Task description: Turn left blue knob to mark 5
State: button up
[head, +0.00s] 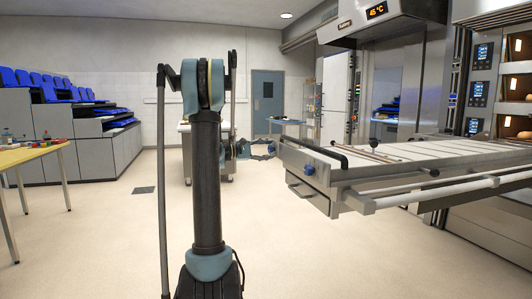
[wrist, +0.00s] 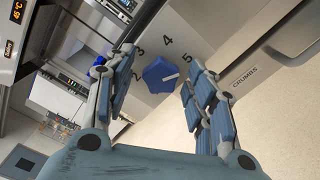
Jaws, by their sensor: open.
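A blue knob (wrist: 160,75) sits on a grey metal panel in the wrist view, with printed marks 2, 3, 4 and 5 around it. Its white pointer line points right, a little below the 5. My gripper (wrist: 159,60) is open, one finger on each side of this knob; I cannot tell whether either finger touches it. In the head view my gripper (head: 271,149) is at the left end of the loader's end panel. Another blue knob (head: 308,170) is farther right on that panel. A blue part (wrist: 99,61) shows partly behind the left finger in the wrist view.
The long loader bed (head: 400,161) with rails extends right toward the deck ovens (head: 515,85). A label reading CRUMBS (wrist: 244,77) is right of the fingers. A yellow table (head: 30,153) stands far left. The floor (head: 110,240) in front is clear.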

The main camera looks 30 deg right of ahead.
jog(key=c, duration=1.1)
jog(key=shift+m, duration=0.3)
jog(key=o, duration=1.1)
jog(key=v, duration=1.2)
jog(key=shift+w, duration=0.1)
